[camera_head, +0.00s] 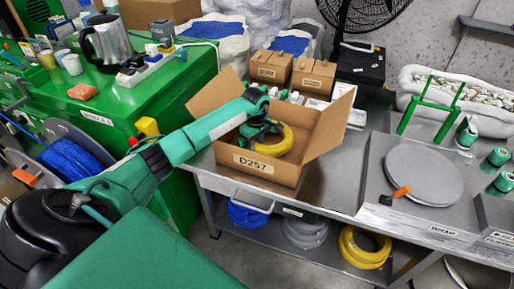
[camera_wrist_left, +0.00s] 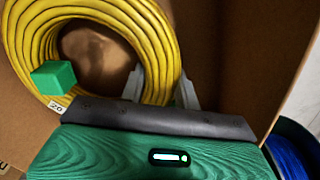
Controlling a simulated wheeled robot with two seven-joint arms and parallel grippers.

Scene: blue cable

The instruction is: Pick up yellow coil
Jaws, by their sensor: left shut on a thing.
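A yellow coil (camera_head: 286,141) is inside the open cardboard box marked D257 (camera_head: 268,171) on the metal bench. The left arm reaches over the box wall, and my left gripper (camera_head: 263,131) is down inside, at the coil. In the left wrist view my left gripper (camera_wrist_left: 161,88) has its two pale fingers on either side of the strands of the yellow coil (camera_wrist_left: 148,38), shut on its edge. A green block and a small tag marked 20 show on the coil. The fingertips are partly hidden by the coil. My right gripper is not in view.
The box flaps (camera_head: 331,119) stand spread open around the arm. Small closed boxes (camera_head: 313,77) stand behind. A round grey plate (camera_head: 424,174) is to the right. Blue, grey and another yellow coil (camera_head: 364,247) lie on the shelf below. A green cabinet is to the left.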

